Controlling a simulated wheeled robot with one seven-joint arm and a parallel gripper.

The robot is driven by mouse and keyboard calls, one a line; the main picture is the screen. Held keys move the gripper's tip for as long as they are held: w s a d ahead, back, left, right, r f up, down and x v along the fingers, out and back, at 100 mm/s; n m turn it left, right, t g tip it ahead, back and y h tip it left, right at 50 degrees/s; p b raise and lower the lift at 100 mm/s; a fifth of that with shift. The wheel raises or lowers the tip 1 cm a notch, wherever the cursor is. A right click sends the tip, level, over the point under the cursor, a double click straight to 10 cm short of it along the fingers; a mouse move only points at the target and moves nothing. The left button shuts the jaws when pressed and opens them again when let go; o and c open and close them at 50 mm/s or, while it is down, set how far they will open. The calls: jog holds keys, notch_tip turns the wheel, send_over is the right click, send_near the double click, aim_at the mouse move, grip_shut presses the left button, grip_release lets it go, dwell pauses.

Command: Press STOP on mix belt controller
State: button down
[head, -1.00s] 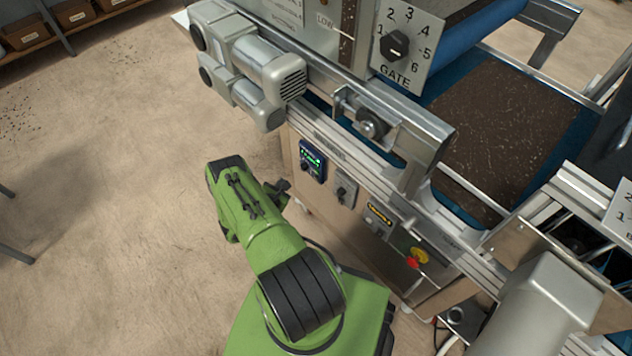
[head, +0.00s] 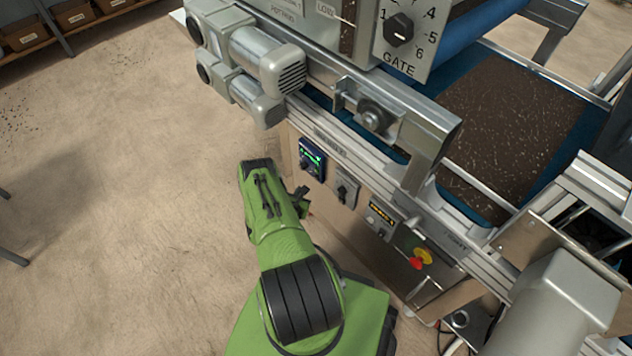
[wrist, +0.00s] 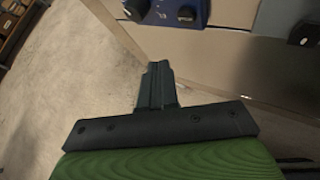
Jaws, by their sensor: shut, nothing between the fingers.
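A small blue controller with a lit green display (head: 311,159) is mounted on the beige side panel of the machine in the head view. Its lower part, with dark knobs or buttons, shows at the top of the wrist view (wrist: 185,13). No STOP label can be read. My gripper (head: 303,192) is just below and in front of the controller, apart from it. In the wrist view the dark fingers (wrist: 157,72) are together and empty, pointing toward the panel below the blue box.
Right of the controller are a grey switch box (head: 345,190), a yellow-lit display unit (head: 381,219) and a red emergency button (head: 416,263) on yellow. Motors (head: 262,75) and a metal rail (head: 400,115) overhang the panel.

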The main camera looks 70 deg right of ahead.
aim_at(317, 178)
jog(key=shift+s+d+b, duration=0.5)
jog(key=shift+d+b, duration=0.35)
jog(key=shift+d, duration=0.05)
jog(key=shift+s+d+b, duration=0.5)
jog(key=shift+d+b, duration=0.35)
jog(key=shift+d, duration=0.05)
dwell(0.6)
jog(key=shift+s+d, duration=0.15)
jog(key=shift+d, duration=0.2)
jog(key=shift+s+d, duration=0.2)
jog(key=shift+d, duration=0.15)
dwell(0.6)
jog(key=shift+w+a+p, duration=0.35)
jog(key=shift+a+p, duration=0.05)
jog(key=shift+a, duration=0.3)
